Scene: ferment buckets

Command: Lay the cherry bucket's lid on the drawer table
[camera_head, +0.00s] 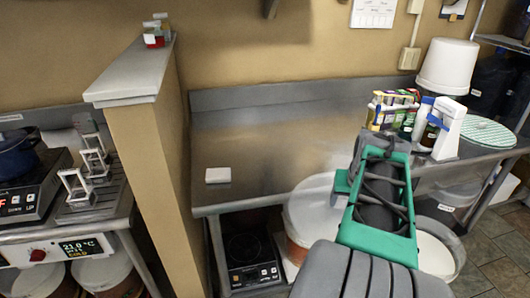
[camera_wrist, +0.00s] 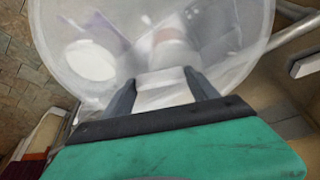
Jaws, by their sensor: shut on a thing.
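In the wrist view, a large pale translucent round lid (camera_wrist: 225,72) fills the upper half. My gripper (camera_wrist: 160,85) is shut on a whitish piece at its near edge, with a dark finger on either side. In the head view, the pale lid (camera_head: 316,198) shows left of my green and grey arm, at the front edge of the steel table. My fingers are hidden there behind the arm. A white bucket with a reddish-brown label (camera_head: 296,250) stands below the lid. I cannot tell whether the lid touches the bucket or the table edge. The steel table (camera_head: 255,150) has wide bare room on top.
A small white box (camera_head: 217,175) lies on the table's left front. A partition (camera_head: 150,120) bounds the left. An induction cooker (camera_head: 252,262) sits below.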

